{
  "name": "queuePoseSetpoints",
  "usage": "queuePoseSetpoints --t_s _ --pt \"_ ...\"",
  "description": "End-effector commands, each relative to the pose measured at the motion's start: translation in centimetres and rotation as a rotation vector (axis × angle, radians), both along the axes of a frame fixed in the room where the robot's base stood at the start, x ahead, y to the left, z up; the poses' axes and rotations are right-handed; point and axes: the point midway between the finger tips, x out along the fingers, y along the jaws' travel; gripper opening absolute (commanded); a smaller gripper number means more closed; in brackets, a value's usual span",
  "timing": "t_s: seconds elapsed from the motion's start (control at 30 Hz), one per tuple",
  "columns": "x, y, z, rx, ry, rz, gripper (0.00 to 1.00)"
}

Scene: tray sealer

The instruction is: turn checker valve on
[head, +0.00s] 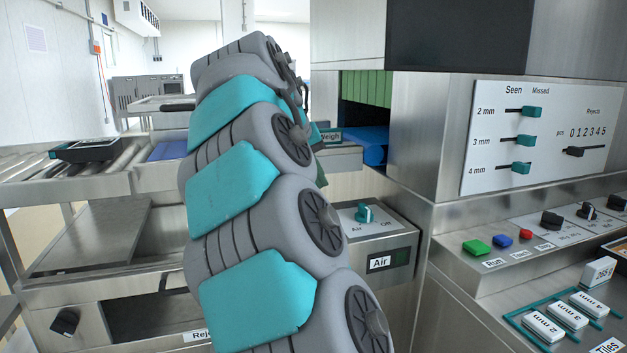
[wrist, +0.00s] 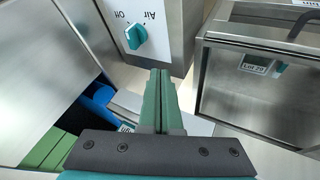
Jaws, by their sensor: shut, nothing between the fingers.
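The valve is a teal knob (head: 364,213) marked Air and Off, on a steel box above an Air label (head: 379,263). In the wrist view the knob (wrist: 136,37) shows upside down near the top, its labels at its edge. It looks turned slightly toward Off, but I cannot tell for certain. My gripper (wrist: 160,76) has its green fingers shut together with nothing between them. The fingertips are beside the knob in the wrist view, apart from it. In the head view my arm hides most of the gripper.
A blue belt (head: 374,143) runs into the steel housing behind green curtain strips (head: 367,88). A sloped panel with sliders (head: 540,135) and a console with green Run button (head: 477,246) stand at right. A cabinet with a clear window (wrist: 262,100) is at the wrist view's right.

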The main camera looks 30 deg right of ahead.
Motion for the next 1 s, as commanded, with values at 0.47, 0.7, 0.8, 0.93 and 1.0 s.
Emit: queuePoseSetpoints --t_s 0.47,0.7,0.8,0.93,1.0 --pt "1.7 -4.6 -6.5 0.001 0.004 -0.005 0.00" --pt "1.5 -7.6 -7.8 -0.001 -0.001 -0.005 0.00" --pt "1.2 -8.5 -7.7 -0.003 -0.001 -0.003 0.00" --pt "1.1 -9.1 -7.8 -0.003 -0.001 -0.001 0.00" --pt "1.1 -9.2 -7.8 -0.003 -0.001 -0.001 0.00"
